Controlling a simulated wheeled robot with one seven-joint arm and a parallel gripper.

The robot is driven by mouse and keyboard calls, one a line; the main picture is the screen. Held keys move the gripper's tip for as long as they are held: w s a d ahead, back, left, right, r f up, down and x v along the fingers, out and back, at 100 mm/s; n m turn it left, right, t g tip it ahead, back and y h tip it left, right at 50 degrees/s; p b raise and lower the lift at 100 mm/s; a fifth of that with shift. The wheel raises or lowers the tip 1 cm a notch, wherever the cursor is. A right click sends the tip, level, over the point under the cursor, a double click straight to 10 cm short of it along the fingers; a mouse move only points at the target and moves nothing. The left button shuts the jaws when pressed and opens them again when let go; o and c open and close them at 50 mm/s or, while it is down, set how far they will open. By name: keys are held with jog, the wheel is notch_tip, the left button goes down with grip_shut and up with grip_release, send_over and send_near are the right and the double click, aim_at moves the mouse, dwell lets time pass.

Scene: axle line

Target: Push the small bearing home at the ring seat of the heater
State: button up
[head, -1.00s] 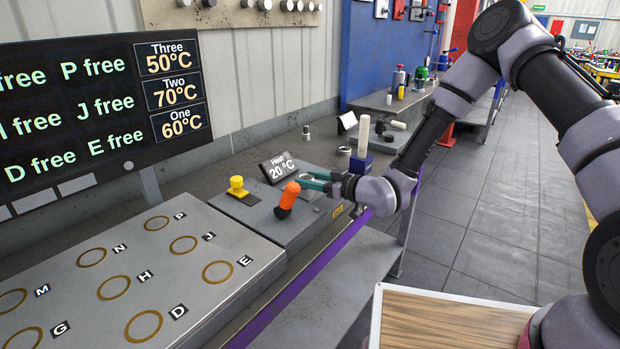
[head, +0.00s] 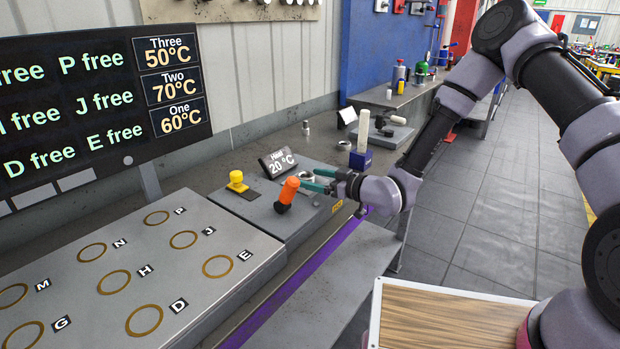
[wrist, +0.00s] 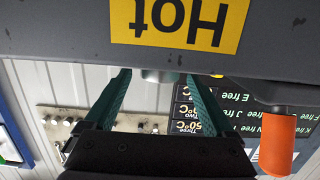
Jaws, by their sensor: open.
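The heater (head: 300,218) is a grey block with a small sign reading 20 °C (head: 277,162) and an orange handle (head: 287,190). My gripper (head: 312,181) is open, its green fingers low over the heater's right part, just right of the handle. In the wrist view, which is upside down, the fingers (wrist: 163,78) stand apart near the heater's edge. A short pale metal round piece (wrist: 163,76) shows between them, partly hidden by the heater's edge. I cannot tell whether it is the small bearing or the ring seat, nor whether the fingers touch it.
A yellow knob (head: 237,182) stands left of the handle. A grey plate with lettered rings (head: 217,266) lies in front, below a status board (head: 95,95). A blue block with a white post (head: 361,150) stands behind my gripper. The floor to the right is clear.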

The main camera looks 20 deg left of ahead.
jog(key=v, duration=0.9)
jog(key=shift+s+d, duration=0.15)
jog(key=shift+d, duration=0.05)
